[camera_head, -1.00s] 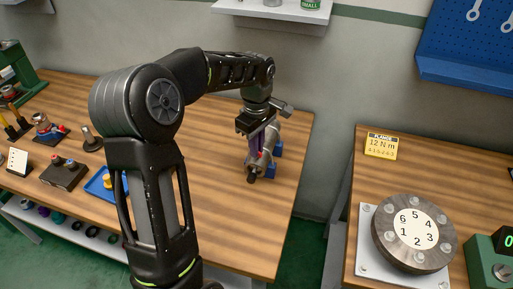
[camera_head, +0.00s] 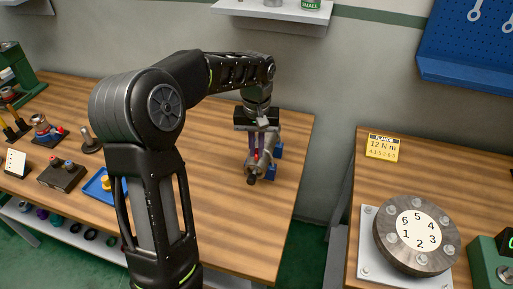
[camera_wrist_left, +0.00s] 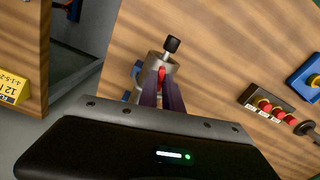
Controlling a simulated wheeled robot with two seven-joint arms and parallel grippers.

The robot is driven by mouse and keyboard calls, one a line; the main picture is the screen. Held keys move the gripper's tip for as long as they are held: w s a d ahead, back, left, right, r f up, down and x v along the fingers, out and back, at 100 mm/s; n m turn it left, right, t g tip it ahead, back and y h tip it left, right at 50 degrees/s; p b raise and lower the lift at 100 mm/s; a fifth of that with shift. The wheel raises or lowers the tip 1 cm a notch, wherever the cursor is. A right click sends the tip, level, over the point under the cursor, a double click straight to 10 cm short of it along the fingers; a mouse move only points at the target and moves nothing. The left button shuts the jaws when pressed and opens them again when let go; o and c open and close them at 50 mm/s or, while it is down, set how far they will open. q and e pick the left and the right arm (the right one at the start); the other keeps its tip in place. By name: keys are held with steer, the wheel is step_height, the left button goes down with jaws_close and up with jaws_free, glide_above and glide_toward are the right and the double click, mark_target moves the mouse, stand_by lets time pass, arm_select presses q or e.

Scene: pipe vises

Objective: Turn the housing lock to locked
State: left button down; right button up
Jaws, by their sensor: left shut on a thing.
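The housing (camera_head: 254,171) is a grey metal cylinder in blue supports near the right end of the wooden bench. It also shows in the left wrist view (camera_wrist_left: 153,63), with a black-tipped rod (camera_wrist_left: 171,44) sticking out of it. A red lock lever (camera_wrist_left: 161,76) stands on it. My left gripper (camera_head: 260,157) points down over the housing. In the left wrist view its purple fingers (camera_wrist_left: 161,88) are shut on the red lever, which they partly hide. I cannot read any lock marking. My right gripper is not in view.
A blue tray (camera_head: 95,190), a dark box with knobs (camera_head: 62,174) and a dark peg (camera_head: 90,140) stand at the left of the bench. A gap separates it from the right bench, with a numbered flange (camera_head: 389,235) and a yellow card (camera_head: 382,147). Bare wood surrounds the housing.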

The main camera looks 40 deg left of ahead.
mark_target(256, 152)
arm_select(q)
steer(key=shift+m, duration=1.3)
steer(key=c, duration=1.5)
jaws_free()
step_height(256, 152, up, 8)
steer(key=shift+f+b, duration=0.1)
steer(key=shift+b, duration=0.5)
